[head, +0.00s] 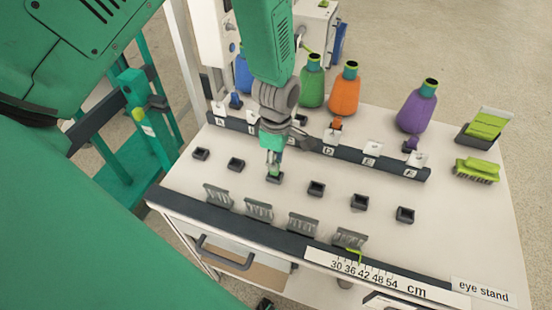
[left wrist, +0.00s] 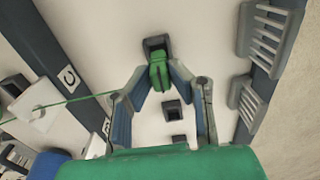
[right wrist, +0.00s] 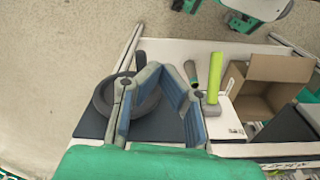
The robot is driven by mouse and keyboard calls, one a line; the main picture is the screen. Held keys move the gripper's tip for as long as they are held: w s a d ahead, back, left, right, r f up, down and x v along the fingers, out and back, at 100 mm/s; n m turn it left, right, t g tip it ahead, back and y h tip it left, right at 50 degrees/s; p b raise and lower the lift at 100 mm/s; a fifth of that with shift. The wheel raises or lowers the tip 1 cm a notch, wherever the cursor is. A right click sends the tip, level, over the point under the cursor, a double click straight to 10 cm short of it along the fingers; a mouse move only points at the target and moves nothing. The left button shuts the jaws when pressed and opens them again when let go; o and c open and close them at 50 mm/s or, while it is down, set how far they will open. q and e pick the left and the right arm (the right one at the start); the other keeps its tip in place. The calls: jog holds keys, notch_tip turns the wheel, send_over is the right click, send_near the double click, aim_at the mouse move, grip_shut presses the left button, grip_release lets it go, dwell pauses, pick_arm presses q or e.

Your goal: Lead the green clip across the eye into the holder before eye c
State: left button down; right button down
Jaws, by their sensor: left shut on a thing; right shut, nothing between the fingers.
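My left gripper (head: 273,168) is shut on the green clip (left wrist: 159,74), just over a small dark square holder (head: 275,178), the third from the left in its row. In the left wrist view the clip overlaps the near edge of that holder (left wrist: 155,43); I cannot tell whether it touches or is inside. A green thread (left wrist: 85,98) runs taut from the clip left to a white eye plate (left wrist: 40,108) by the dark rail, near a label that looks like C. My right gripper (right wrist: 172,72) is shut and empty, away from the clip.
More holders (head: 316,188) stand in the row, with metal combs (head: 258,209) along the front edge. Behind the labelled rail (head: 345,153) stand green, orange (head: 345,90) and purple (head: 416,106) cones. A green brush (head: 477,170) lies right. Below my right gripper are a dark round thing (right wrist: 115,98) and an open box (right wrist: 270,78).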

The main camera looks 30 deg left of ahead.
pick_arm(q)
jog(key=shift+r, duration=0.1)
dwell(0.3)
jog(key=shift+f, duration=0.7)
jog(key=shift+f, duration=0.2)
jog(key=c, duration=1.2)
grip_release()
jog(key=shift+o, duration=0.2)
notch_tip(320, 180, up, 7)
jog(key=p, duration=0.6)
jog(key=shift+w+r, duration=0.1)
jog(key=shift+w, duration=0.05)
